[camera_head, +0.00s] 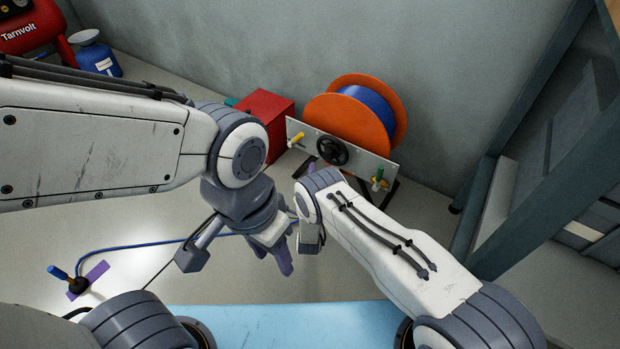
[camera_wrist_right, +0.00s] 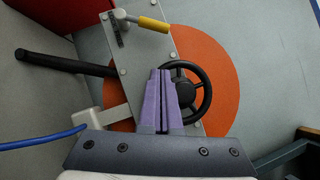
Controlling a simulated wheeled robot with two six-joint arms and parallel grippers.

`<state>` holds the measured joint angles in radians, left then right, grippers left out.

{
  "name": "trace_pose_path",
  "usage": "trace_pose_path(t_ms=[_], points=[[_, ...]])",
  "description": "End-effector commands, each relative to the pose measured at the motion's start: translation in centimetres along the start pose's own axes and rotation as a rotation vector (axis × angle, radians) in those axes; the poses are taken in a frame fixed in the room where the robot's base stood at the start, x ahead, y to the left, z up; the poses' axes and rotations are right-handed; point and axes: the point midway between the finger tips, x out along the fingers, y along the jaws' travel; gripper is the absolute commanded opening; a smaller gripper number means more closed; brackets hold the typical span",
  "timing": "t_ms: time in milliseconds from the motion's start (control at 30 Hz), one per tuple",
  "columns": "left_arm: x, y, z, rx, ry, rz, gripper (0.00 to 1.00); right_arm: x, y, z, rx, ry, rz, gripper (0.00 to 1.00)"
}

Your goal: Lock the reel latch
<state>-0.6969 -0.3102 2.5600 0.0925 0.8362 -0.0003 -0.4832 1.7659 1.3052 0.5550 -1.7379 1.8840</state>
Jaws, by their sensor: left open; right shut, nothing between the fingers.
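The hose reel (camera_head: 345,115) has orange flanges and a grey front panel (camera_head: 355,157) with a black handwheel (camera_head: 332,151). A yellow-handled lever (camera_head: 296,139) is at the panel's left end. A green and yellow fitting (camera_head: 378,181) is at its right end. I cannot tell which is the latch. In the right wrist view, the lever's yellow handle (camera_wrist_right: 153,24) points right. My right gripper (camera_wrist_right: 160,72) is shut and empty, its purple tips overlapping the handwheel's left side (camera_wrist_right: 200,90); contact is unclear. In the head view my arm mostly hides it. My left gripper (camera_head: 273,262) is open and empty over the floor.
A red box (camera_head: 262,115) stands left of the reel. A blue hose (camera_head: 135,246) crosses the floor to a blue-handled fitting (camera_head: 60,274). A dark metal frame (camera_head: 545,150) stands at the right. A light-blue surface (camera_head: 290,325) is in front.

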Motion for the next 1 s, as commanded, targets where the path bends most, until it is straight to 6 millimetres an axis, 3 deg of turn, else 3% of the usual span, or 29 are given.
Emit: trace_pose_path(t_ms=[33,267,400,633,1000], points=[[1.1,-0.1,0.1,0.000,0.000,0.000,0.50,1.2,0.3,-0.2,0.001,0.002,-0.006,0.00],[3.5,-0.3,0.2,0.000,0.000,0.000,0.50,5.9,0.4,0.0,0.002,-0.001,-0.005,0.00],[4.7,-0.3,0.2,0.000,0.000,0.000,0.50,7.3,0.3,1.9,0.002,-0.004,-0.002,0.00],[5.3,-0.4,0.3,0.000,0.000,0.000,0.50,8.4,0.1,3.0,0.001,-0.004,-0.001,0.00],[5.2,-0.4,0.3,0.000,0.000,0.000,0.50,8.4,0.0,3.1,-0.002,-0.003,0.001,0.00]])
